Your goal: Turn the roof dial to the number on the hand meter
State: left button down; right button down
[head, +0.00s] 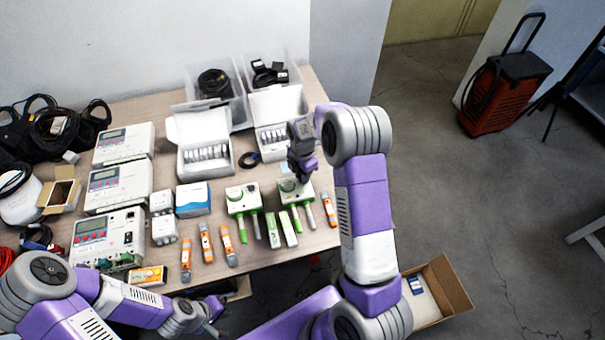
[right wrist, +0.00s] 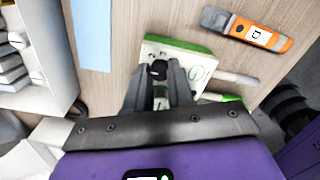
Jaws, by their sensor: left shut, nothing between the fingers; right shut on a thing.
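Two white-and-green boxes with round dials stand side by side on the table: a left box (head: 243,199) and a right box (head: 286,188). My right gripper (head: 303,174) reaches down over the right box. In the right wrist view its fingers (right wrist: 160,88) are shut on a dark knob (right wrist: 158,69) on that box's top. The dial's setting is not readable. My left gripper (head: 209,311) is shut and empty by the table's front edge.
Grey-white instruments with screens (head: 118,190) line the table's left side. Open white boxes (head: 203,143) and clear bins of cables (head: 216,90) stand at the back. A cardboard box (head: 440,290) sits on the floor at right. An orange wheeled case (head: 503,95) stands farther off.

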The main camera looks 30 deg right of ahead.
jog(key=m, duration=0.4)
jog(key=shift+m+p, duration=0.3)
jog(key=m, duration=0.4)
jog(key=shift+m, duration=0.3)
jog(key=m+p, duration=0.1)
jog(key=m, duration=0.3)
jog(key=shift+m, duration=2.1)
jog(key=c, duration=1)
grip_release()
jog(key=shift+o, duration=0.2)
